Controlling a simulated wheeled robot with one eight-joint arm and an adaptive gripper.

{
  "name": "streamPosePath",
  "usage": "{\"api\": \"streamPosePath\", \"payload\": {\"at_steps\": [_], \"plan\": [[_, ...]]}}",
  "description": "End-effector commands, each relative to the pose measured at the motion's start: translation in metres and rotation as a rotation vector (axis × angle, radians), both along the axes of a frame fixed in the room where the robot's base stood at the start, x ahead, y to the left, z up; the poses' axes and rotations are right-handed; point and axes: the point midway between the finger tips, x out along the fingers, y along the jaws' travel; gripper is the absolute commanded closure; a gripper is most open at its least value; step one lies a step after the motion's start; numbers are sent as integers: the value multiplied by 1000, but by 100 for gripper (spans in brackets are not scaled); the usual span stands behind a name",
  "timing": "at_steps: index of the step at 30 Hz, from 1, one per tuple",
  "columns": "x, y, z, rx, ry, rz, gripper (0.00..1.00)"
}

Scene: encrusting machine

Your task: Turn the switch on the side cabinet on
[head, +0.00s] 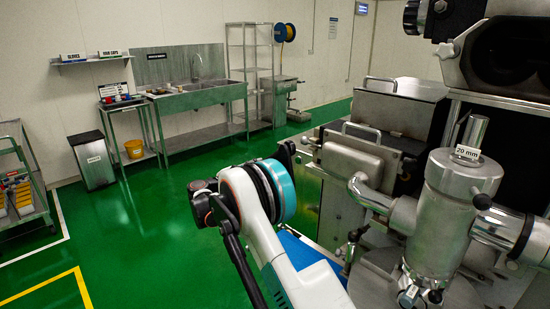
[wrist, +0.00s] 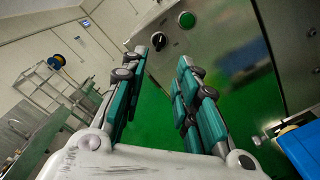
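The side cabinet (wrist: 245,60) is a brushed metal panel that fills the upper right of the wrist view, tilted in the picture. On it are a dark round switch knob (wrist: 159,41) and, to its right, a green round button (wrist: 187,19). The knob's setting is too small to read. My gripper (wrist: 160,62) is open and empty, with its two teal and grey fingers pointing towards the panel. The knob shows in the gap just beyond the fingertips, apart from them. In the head view my arm crosses the lower middle, and the switch is not visible there.
In the head view, the metal machine with a steel cylinder (head: 455,210) and pipes stands close on the right. A sink bench (head: 205,97), a wire rack (head: 249,70) and a bin (head: 92,160) stand along the back.

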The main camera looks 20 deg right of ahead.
Motion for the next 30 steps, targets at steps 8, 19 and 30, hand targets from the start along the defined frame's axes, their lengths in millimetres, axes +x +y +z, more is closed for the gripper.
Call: {"api": "streamPosePath", "payload": {"at_steps": [8,19,30], "plan": [[10,-31,-3,-2,0,-4,72],[35,-98,-3,-1,1,-3,72],[47,-128,-1,-1,0,-1,72]]}}
